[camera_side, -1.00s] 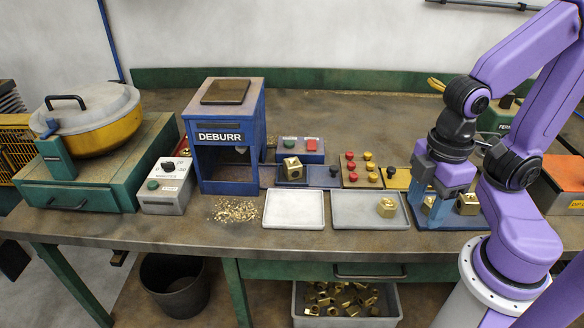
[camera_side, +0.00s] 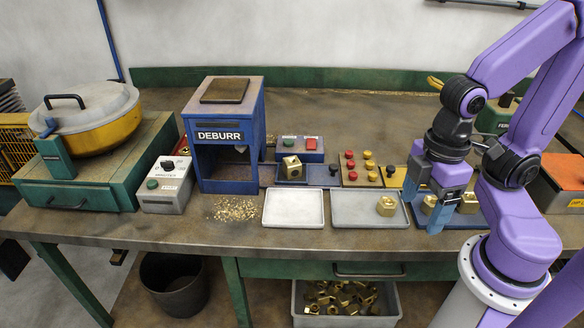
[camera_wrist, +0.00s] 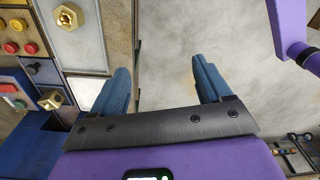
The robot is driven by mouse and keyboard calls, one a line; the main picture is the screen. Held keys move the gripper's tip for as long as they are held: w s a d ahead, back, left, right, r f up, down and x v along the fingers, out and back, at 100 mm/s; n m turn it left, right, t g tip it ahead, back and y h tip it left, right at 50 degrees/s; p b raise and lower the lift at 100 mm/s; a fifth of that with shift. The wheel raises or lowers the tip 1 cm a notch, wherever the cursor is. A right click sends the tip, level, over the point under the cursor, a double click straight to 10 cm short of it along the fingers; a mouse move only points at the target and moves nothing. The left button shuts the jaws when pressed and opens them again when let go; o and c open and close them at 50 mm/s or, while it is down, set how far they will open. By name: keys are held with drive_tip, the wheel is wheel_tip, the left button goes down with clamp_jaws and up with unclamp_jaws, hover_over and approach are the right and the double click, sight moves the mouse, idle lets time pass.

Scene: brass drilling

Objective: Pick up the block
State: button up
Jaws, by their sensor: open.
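Several brass blocks are in view. One with a round hole (camera_side: 292,168) sits on the blue fixture by the deburr machine; a block with a hole also shows at left in the wrist view (camera_wrist: 50,100). A hex-shaped one (camera_side: 386,206) lies in the right grey tray and shows at upper left in the wrist view (camera_wrist: 67,16). Two more, a left one (camera_side: 429,204) and a right one (camera_side: 468,203), are on the blue plate beside my gripper. My gripper (camera_side: 422,213) points down with blue fingers apart. The wrist view shows no block between its fingers (camera_wrist: 160,66).
The left pale tray (camera_side: 294,208) is empty. The blue deburr machine (camera_side: 225,140) stands left of centre. A panel of red and yellow buttons (camera_side: 358,169) is behind the right tray (camera_side: 345,210). A grey bin of brass parts (camera_side: 345,299) is below the bench.

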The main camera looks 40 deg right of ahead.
drive_tip(key=w+a+f+m+t+y, duration=0.4)
drive_tip(key=w+a+f+m, duration=0.2)
drive_tip(key=w+a+m, duration=0.5)
drive_tip(key=m+t+h, duration=0.6)
drive_tip(key=t+h, duration=0.1)
drive_tip(key=h, duration=0.2)
approach(291, 161)
drive_tip(key=shift+w+d+f, duration=0.15)
drive_tip(key=shift+w+f, duration=0.4)
drive_tip(key=shift+f, duration=0.2)
drive_tip(key=shift+w+d+f, duration=0.2)
drive_tip(key=shift+w+f, duration=0.4)
drive_tip(key=shift+f, duration=0.1)
drive_tip(key=shift+d+r+x, duration=0.1)
drive_tip(key=shift+r+x, duration=0.05)
drive_tip(key=shift+x, duration=1.3)
drive_tip(key=shift+d+r+x, duration=0.1)
drive_tip(key=shift+r+x, duration=0.1)
drive_tip(key=shift+x, duration=1.3)
drive_tip(key=shift+w+r, duration=0.1)
drive_tip(key=shift+w, duration=0.05)
clamp_jaws()
